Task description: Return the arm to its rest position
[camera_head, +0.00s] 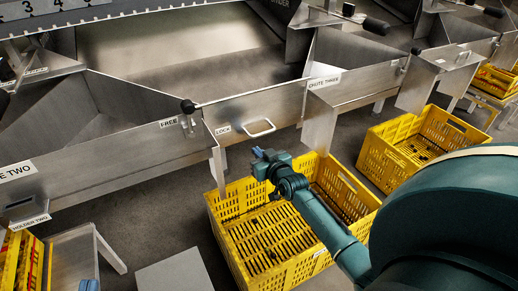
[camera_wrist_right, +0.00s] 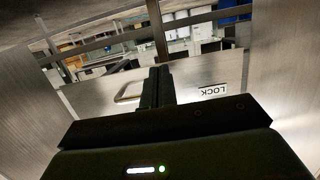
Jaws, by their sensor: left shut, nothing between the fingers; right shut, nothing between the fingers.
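My right arm comes in from the right in the head view. Its gripper (camera_head: 264,157) hangs in the air in front of the steel panel marked LOCK, over the back left of a yellow crate (camera_head: 285,275). In the right wrist view the two dark fingers (camera_wrist_right: 157,86) are together with nothing between them. They point toward the panel (camera_wrist_right: 185,75), with its handle (camera_wrist_right: 128,93) and LOCK label (camera_wrist_right: 213,91) beside them. Of my left gripper only a small blue part (camera_head: 88,286) shows at the bottom edge of the head view; it is shut.
A steel chute marked CHUTE THREE (camera_head: 322,122) stands right of the handle (camera_head: 260,128). Another yellow crate (camera_head: 390,155) stands on the floor further right. A grey box (camera_head: 175,274) and a metal stand (camera_head: 75,255) are at the lower left. Dark floor between them is clear.

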